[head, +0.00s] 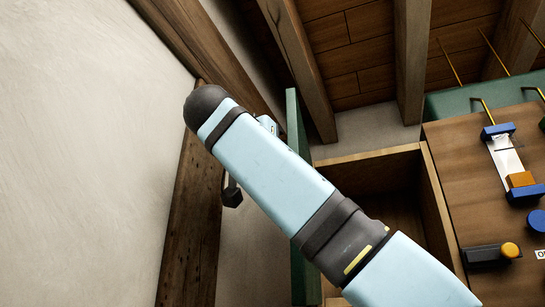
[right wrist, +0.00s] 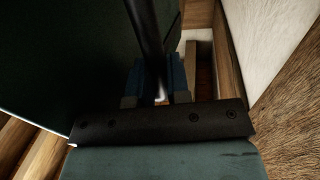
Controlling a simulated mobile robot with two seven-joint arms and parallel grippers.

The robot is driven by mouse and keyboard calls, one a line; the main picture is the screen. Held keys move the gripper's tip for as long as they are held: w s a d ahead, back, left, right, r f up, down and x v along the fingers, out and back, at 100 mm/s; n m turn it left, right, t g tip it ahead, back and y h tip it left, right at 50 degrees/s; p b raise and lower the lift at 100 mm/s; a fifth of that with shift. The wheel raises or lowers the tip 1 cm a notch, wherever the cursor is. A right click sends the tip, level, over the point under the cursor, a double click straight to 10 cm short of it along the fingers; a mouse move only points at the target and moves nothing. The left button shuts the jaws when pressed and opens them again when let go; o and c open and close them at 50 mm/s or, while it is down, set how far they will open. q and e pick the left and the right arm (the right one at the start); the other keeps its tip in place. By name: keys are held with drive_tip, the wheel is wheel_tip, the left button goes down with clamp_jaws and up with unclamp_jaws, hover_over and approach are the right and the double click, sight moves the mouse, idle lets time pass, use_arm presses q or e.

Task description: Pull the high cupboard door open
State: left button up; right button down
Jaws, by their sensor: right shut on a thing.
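The high cupboard (head: 432,190) is a wooden box, and its inside shows past my arm in the head view. Its green door (head: 296,120) stands open, swung out and seen nearly edge-on. My right arm crosses in front of part of the door and cupboard, and its gripper is largely hidden there. In the right wrist view the dark door face (right wrist: 60,60) fills the left side. The black bar handle (right wrist: 147,35) runs between the blue fingers of my right gripper (right wrist: 158,88), which is shut on it. My left gripper is in neither view.
A pale wall (head: 80,150) and a wooden post (head: 190,220) stand to the left of the door. Wooden beams (head: 410,60) run overhead. A wooden panel (head: 470,180) with blue and orange fittings lies right of the cupboard.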

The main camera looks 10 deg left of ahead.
drive_tip(key=c, duration=1.1)
unclamp_jaws()
drive_tip(key=shift+w+d, duration=0.1)
drive_tip(key=shift+d, duration=0.05)
